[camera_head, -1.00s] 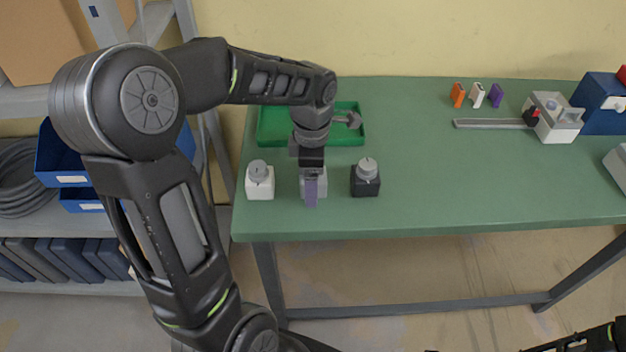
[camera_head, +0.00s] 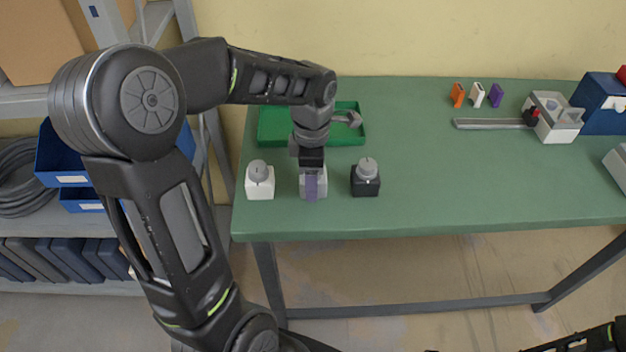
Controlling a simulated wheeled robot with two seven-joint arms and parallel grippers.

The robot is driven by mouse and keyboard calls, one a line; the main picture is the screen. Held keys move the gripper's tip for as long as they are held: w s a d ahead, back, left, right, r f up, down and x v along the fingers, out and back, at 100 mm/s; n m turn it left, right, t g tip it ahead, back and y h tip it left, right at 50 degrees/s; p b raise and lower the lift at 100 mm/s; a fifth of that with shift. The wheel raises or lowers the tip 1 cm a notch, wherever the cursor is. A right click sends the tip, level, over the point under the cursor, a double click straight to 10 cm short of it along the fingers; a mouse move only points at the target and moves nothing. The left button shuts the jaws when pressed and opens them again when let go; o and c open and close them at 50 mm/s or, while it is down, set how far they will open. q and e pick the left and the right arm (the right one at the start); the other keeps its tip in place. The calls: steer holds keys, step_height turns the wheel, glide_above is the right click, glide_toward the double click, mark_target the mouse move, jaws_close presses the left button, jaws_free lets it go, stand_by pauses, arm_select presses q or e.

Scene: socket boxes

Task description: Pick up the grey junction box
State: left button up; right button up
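The grey junction box (camera_head: 322,188) sits on the green table between a white box and a black box. Only its sides show around my finger; its top is hidden. My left gripper (camera_head: 312,187) points down over it from above, with one purple-grey finger flat against the front of the box. The far finger is hidden behind the box. The gripper looks shut on the box, which appears to rest on the table. My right gripper is not in view; only part of my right arm shows at the bottom right corner.
A white box (camera_head: 260,182) with a grey knob stands left of the gripper, a black box (camera_head: 366,182) right of it. A green tray (camera_head: 275,127) lies behind. Several coloured pieces, a rail (camera_head: 490,124) and a blue bin (camera_head: 598,105) are farther right. The middle table is clear.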

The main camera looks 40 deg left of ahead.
arm_select(q)
steer(key=shift+c, duration=0.9)
step_height(320, 180, up, 10)
steer(key=shift+r, duration=0.1)
